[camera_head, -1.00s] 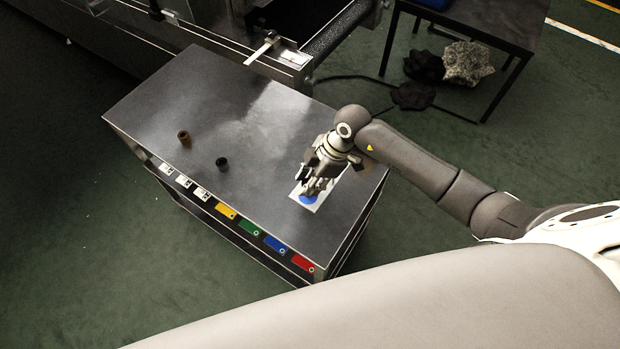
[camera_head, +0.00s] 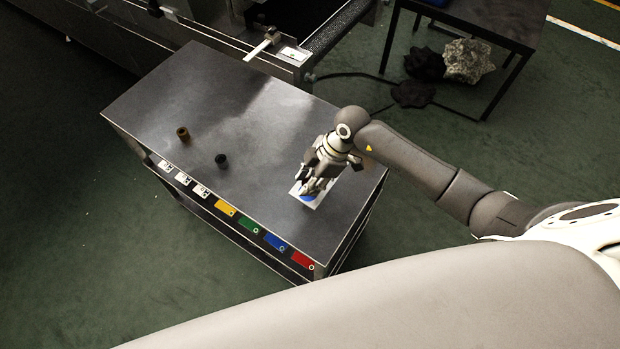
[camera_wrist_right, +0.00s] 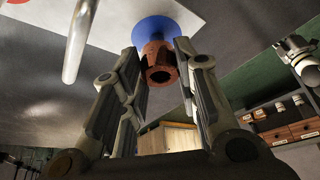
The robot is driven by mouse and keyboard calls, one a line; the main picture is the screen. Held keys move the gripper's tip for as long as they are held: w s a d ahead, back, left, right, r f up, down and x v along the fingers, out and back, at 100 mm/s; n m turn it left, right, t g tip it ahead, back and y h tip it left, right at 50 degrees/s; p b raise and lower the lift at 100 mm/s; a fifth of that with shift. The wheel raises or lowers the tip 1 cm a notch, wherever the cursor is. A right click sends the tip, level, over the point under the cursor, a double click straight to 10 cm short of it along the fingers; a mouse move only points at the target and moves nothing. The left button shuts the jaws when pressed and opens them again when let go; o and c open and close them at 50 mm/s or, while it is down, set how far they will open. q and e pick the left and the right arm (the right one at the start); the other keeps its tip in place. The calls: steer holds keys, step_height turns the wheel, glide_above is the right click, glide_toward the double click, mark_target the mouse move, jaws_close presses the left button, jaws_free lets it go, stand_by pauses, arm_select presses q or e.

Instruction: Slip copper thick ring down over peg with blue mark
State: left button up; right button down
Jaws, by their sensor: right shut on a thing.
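My right gripper (camera_head: 311,190) is over the white plate (camera_head: 322,199) near the right end of the dark bench top. In the right wrist view, its fingers are shut on the copper thick ring (camera_wrist_right: 158,62), a short reddish-brown tube with its open end toward the camera. The round blue mark (camera_wrist_right: 166,28) shows directly behind the ring; part of it also shows in the head view (camera_head: 307,198). No peg shows at the blue mark, and I cannot tell whether one is inside the ring. My left gripper is not in view.
A bare metal rod (camera_wrist_right: 80,40) stands beside the fingers in the right wrist view, near part of a red mark (camera_wrist_right: 17,1). A brown ring (camera_head: 183,133) and a black ring (camera_head: 221,161) stand on the bench top (camera_head: 255,125). Its middle is clear.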

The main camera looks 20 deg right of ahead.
steer(key=shift+f+b, duration=0.4)
steer(key=shift+f, duration=0.6)
steer(key=c, duration=1)
jaws_free()
steer(key=shift+c, duration=0.2)
steer(key=v, duration=1.2)
steer(key=shift+s+f, duration=0.1)
